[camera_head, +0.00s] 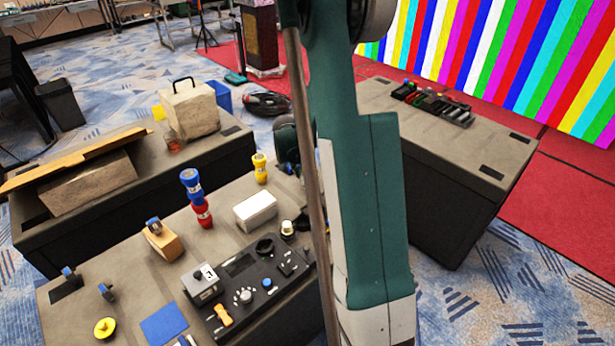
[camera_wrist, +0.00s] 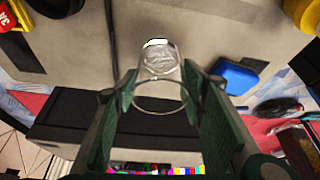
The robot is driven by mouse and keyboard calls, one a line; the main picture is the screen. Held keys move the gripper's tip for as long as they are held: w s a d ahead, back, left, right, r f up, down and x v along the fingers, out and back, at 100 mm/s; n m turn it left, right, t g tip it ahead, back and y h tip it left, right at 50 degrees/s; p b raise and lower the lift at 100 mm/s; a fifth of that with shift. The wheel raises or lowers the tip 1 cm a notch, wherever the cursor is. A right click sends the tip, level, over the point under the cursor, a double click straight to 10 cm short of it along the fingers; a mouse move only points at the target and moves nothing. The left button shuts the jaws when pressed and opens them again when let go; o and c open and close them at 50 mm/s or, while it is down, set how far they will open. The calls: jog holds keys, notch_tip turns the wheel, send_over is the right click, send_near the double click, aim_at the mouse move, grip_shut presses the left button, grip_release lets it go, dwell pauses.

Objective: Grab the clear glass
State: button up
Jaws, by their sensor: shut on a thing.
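The clear glass (camera_wrist: 160,60) is between the two green fingers of my gripper (camera_wrist: 158,88) in the wrist view. One finger is on each side of it, and the jaws are shut on it. Its round rim faces the camera, and its bottom looks bright and silvery. The table top shows behind it; I cannot tell whether the glass touches the table. In the head view my arm hides the glass and most of my gripper.
A grey table (camera_head: 120,262) holds a black control panel (camera_head: 250,285), a white box (camera_head: 255,210), a blue-and-red bottle shape (camera_head: 196,198) and a yellow one (camera_head: 260,168). In the wrist view a blue object (camera_wrist: 236,77) lies right of the glass. Another table (camera_head: 470,150) stands right.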

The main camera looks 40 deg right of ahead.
notch_tip(320, 180, up, 9)
jog(key=p, duration=0.2)
dwell(0.3)
dwell(0.5)
